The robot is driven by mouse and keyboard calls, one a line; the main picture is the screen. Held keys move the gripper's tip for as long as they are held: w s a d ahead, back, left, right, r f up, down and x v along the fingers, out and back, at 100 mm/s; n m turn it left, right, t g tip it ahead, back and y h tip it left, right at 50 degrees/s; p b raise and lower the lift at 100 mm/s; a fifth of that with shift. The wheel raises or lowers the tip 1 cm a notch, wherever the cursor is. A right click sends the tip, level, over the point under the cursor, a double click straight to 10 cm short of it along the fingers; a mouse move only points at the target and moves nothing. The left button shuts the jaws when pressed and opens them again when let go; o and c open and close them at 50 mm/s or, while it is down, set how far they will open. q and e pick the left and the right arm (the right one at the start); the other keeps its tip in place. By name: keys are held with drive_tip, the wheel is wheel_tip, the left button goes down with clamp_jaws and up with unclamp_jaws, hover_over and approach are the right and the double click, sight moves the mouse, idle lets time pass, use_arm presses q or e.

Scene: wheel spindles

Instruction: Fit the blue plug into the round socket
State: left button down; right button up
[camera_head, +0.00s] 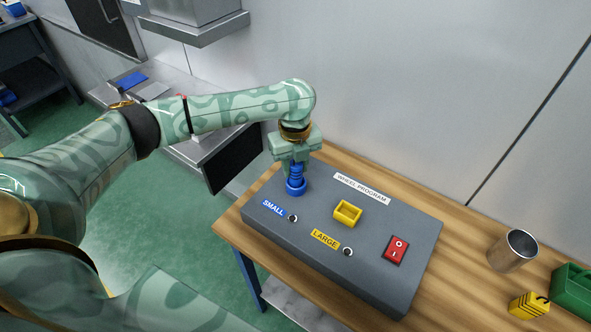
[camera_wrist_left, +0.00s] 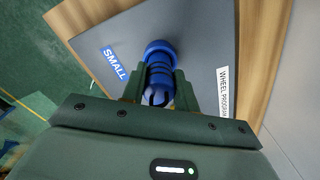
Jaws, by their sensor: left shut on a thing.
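The blue plug (camera_head: 296,171) is upright in my left gripper (camera_head: 294,160), whose fingers are shut on it; the plug also shows between the fingers in the left wrist view (camera_wrist_left: 159,76). The round blue socket (camera_head: 296,188) sits on the grey box's upper left, behind the SMALL label. In the left wrist view the socket's rim (camera_wrist_left: 160,47) shows just past the plug. The plug's lower end meets or lies right over the socket; I cannot tell how deep it sits. My right gripper is not in view.
The grey box (camera_head: 385,283) also carries a yellow square socket (camera_head: 347,213) and a red switch (camera_head: 396,250). On the wooden table (camera_head: 462,262) to the right stand a metal cup (camera_head: 512,251), a yellow plug (camera_head: 528,306) and a green object (camera_head: 573,290).

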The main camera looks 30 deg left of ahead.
use_arm(q)
drive_tip(key=shift+f, duration=0.6)
drive_tip(key=shift+r, duration=0.1)
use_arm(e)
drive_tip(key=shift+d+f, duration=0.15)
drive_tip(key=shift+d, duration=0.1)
use_arm(q)
drive_tip(key=c, duration=1.1)
unclamp_jaws()
drive_tip(key=shift+f, duration=0.25)
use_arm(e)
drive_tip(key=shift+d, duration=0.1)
use_arm(q)
drive_tip(key=shift+r, duration=0.25)
wheel_tip(320, 180, up, 12)
drive_tip(key=p, duration=0.3)
drive_tip(key=shift+p, duration=0.3)
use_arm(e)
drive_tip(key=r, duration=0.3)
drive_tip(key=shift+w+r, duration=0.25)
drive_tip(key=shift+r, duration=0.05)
